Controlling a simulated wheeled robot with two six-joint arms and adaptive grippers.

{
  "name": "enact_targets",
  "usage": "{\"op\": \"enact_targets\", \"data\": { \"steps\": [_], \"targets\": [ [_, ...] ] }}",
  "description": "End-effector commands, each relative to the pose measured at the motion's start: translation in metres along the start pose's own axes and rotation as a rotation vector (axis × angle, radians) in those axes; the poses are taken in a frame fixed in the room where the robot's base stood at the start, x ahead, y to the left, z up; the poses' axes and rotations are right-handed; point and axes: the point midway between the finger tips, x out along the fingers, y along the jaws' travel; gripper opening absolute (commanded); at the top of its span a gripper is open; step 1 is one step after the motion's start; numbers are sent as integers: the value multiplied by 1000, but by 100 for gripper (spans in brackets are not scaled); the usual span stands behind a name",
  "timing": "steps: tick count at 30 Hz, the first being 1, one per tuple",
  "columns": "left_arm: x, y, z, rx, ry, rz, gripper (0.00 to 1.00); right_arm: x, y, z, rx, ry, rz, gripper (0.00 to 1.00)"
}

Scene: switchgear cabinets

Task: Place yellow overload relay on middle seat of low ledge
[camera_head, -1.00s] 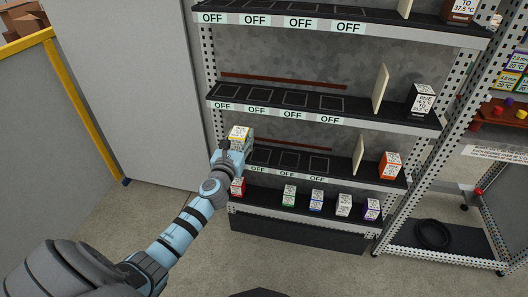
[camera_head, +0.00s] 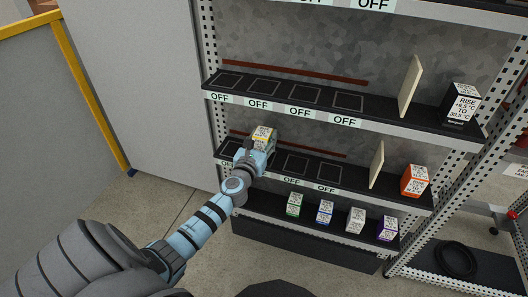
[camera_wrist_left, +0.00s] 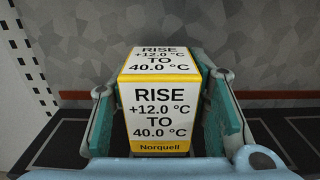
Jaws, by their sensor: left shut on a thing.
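The yellow-and-white overload relay (camera_head: 263,134) is a box marked "RISE +12.0 °C TO 40.0 °C". My left gripper (camera_head: 257,146) is shut on it. In the left wrist view the relay (camera_wrist_left: 158,105) stands upright between the two teal finger pads, label facing the camera. The low ledge (camera_head: 358,180) is a black shelf with outlined square seats and OFF labels. The gripper and relay are over its left part and hide some of it; I cannot tell whether the relay touches it. Outlined seats to the right of the gripper (camera_head: 293,164) are empty. My right gripper is not in view.
A cream divider (camera_head: 376,164) and an orange box (camera_head: 415,181) stand at the low ledge's right. The middle ledge (camera_head: 390,117) overhangs above, with a black box (camera_head: 461,104). Several boxes, including a green one (camera_head: 294,205), stand on the bottom shelf. A perforated post (camera_head: 209,45) is left.

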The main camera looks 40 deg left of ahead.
Motion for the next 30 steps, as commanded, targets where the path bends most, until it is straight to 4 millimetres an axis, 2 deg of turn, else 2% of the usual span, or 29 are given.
{"op": "enact_targets", "data": {
  "steps": [1, 2, 8, 14, 15, 18, 27, 30],
  "targets": [
    [0, -1, -17, 0, 0, -1, 7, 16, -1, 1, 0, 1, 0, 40],
    [0, -1, -20, 0, 0, -1, 7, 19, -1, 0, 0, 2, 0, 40],
    [0, -1, -16, 0, 0, -2, 7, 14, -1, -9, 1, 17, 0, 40],
    [0, -1, -22, 0, 0, -2, 7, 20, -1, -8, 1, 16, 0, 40],
    [0, -1, -22, 0, 1, -1, 46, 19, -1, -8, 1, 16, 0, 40],
    [0, -1, -21, 0, 1, -1, 62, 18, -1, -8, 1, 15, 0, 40],
    [0, -1, -20, 0, 1, -1, 63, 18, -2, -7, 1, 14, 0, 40],
    [0, -1, -13, 0, 0, -1, 63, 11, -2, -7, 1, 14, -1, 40]
  ]
}}
